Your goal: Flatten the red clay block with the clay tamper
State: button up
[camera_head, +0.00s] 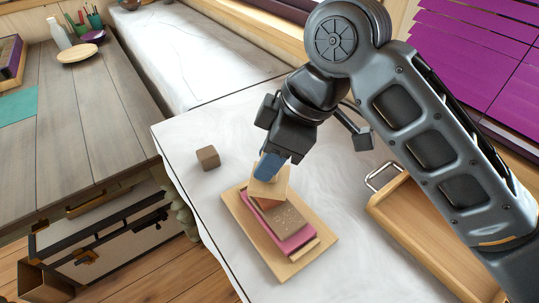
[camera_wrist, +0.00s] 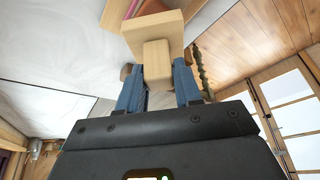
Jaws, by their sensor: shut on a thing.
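My gripper (camera_head: 269,166) is shut on the clay tamper (camera_head: 272,186), a pale wooden plate with a block handle. In the wrist view the blue fingers of my gripper (camera_wrist: 158,78) grip the sides of the handle, and the tamper's plate (camera_wrist: 153,32) lies beyond. In the head view the tamper is over the back end of a pink layer (camera_head: 291,244) that carries a brown speckled slab (camera_head: 287,223). A reddish-orange patch (camera_head: 264,203) shows just under the plate; I cannot tell if it is the red clay block or the tamper's shaded side, nor whether they touch.
A wooden board (camera_head: 287,268) lies under the stack on the white-covered table (camera_head: 222,190). A small brown cube (camera_head: 207,157) sits to the left. A wooden tray (camera_head: 425,246) with a metal handle stands to the right. A plank table (camera_head: 75,115) is at far left.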

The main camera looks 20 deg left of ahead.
jog(key=shift+r+p, duration=1)
jog(key=shift+r, duration=1.55)
